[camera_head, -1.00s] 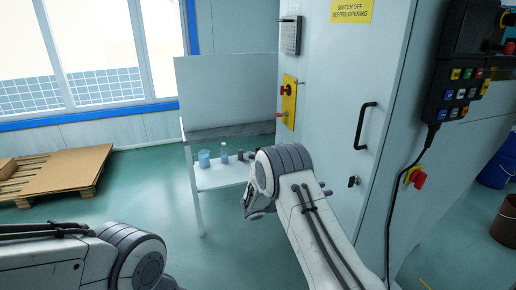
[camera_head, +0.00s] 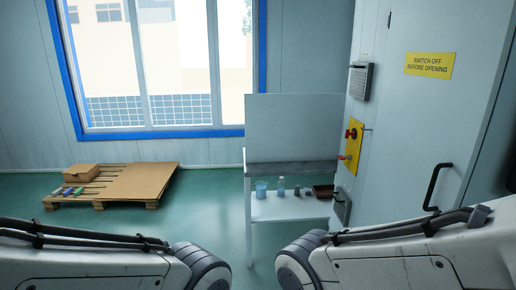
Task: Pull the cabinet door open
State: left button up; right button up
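The pale cabinet door (camera_head: 410,120) stands at the right of the head view and looks shut. It carries a yellow sign (camera_head: 429,65) reading "switch off before opening". Its black bar handle (camera_head: 434,187) is at the lower right, just above my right arm. My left arm comes in at the lower left and my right arm at the lower right. Both grippers are out of view, so their fingers and anything in them cannot be seen. The lower part of the door is hidden behind my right arm.
A yellow plate with red switches (camera_head: 353,146) sits on the cabinet's side. A small bench (camera_head: 290,208) with cups and a bottle stands left of it. A pallet with cardboard (camera_head: 140,182) lies at the left. Green floor between them is clear.

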aim_at(446, 60)
jog(key=u, duration=0.2)
jog(key=k, duration=0.4)
jog(key=z, duration=0.85)
jog(key=i, duration=1.1)
jog(key=u, duration=0.65)
